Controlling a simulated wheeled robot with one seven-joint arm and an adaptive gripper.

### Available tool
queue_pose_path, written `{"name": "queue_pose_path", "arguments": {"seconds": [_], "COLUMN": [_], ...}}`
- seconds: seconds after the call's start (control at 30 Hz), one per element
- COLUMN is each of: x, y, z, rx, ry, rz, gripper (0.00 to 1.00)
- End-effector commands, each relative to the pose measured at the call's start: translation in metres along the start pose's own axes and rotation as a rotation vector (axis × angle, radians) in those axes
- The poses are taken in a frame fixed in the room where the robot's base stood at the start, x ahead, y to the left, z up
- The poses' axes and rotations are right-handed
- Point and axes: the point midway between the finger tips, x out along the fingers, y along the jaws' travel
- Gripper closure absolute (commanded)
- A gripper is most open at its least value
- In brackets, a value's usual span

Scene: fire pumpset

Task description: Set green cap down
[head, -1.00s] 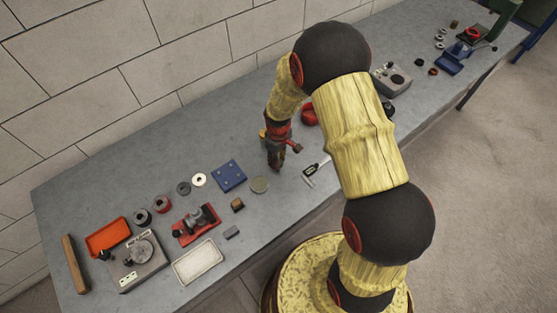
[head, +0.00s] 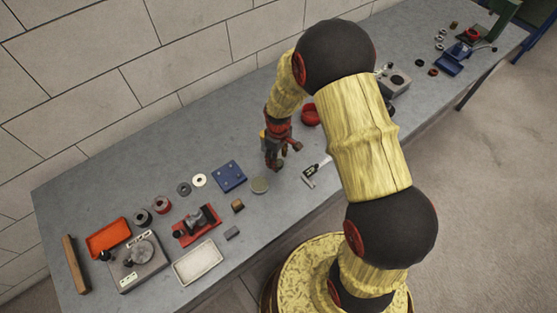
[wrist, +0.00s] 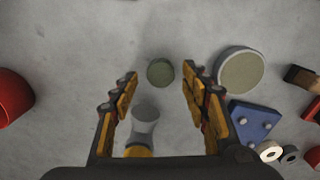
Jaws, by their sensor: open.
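My gripper (wrist: 158,88) is open, its two yellow-padded fingers apart. A small dull-green round cap (wrist: 160,72) shows between and just beyond the fingertips in the wrist view, flat face up, with visible gaps to both fingers. It appears to rest on the grey bench (wrist: 75,65). In the head view my gripper (head: 274,162) is low over the bench, and I cannot make out the cap there. A larger grey-green disc (wrist: 242,70) lies to the right of the fingers; it also shows in the head view (head: 260,185).
A grey cylinder (wrist: 145,117) with a yellow part stands near the left finger. A blue plate (head: 229,176) and small rings lie to the left in the head view, a caliper (head: 314,171) and red bowl (head: 311,115) to the right. Bare bench lies behind.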

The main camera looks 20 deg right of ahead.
Motion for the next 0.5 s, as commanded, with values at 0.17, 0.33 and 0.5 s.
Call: {"name": "queue_pose_path", "arguments": {"seconds": [0.17,0.33,0.5], "x": [-0.040,-0.073,-0.095], "y": [0.000,0.000,0.000], "z": [-0.001,0.000,0.000], "rx": [0.000,0.000,0.000], "ry": [0.002,0.001,0.000], "rz": [0.002,0.001,0.000], "gripper": [0.54,0.54,0.54]}}
